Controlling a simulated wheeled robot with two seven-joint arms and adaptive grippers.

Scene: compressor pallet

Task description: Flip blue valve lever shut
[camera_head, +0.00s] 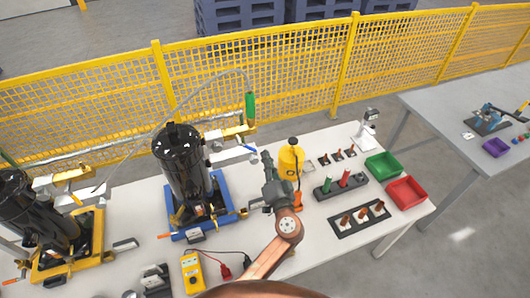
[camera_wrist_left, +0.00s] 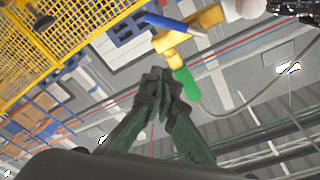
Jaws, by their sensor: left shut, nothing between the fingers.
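The blue valve lever (camera_head: 249,148) shows small at the end of the pipework right of the middle black cylinder. In the left wrist view the blue lever (camera_wrist_left: 166,22) slants across the top, by a yellow fitting (camera_wrist_left: 208,18). My left gripper (camera_head: 266,156) is just right of the lever in the head view, its fingers shut and empty. In the left wrist view the shut fingertips (camera_wrist_left: 160,76) point up the picture, with a visible gap below the lever. The gripper does not appear to touch it. My right gripper is not in view.
A green-handled hose end (camera_head: 250,108) hangs near the lever. The black cylinder (camera_head: 182,170) stands in a blue frame. A yellow bottle (camera_head: 290,160) stands close right of my gripper. Green (camera_head: 383,166) and red (camera_head: 407,192) bins sit farther right. A yellow fence (camera_head: 300,70) runs behind.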

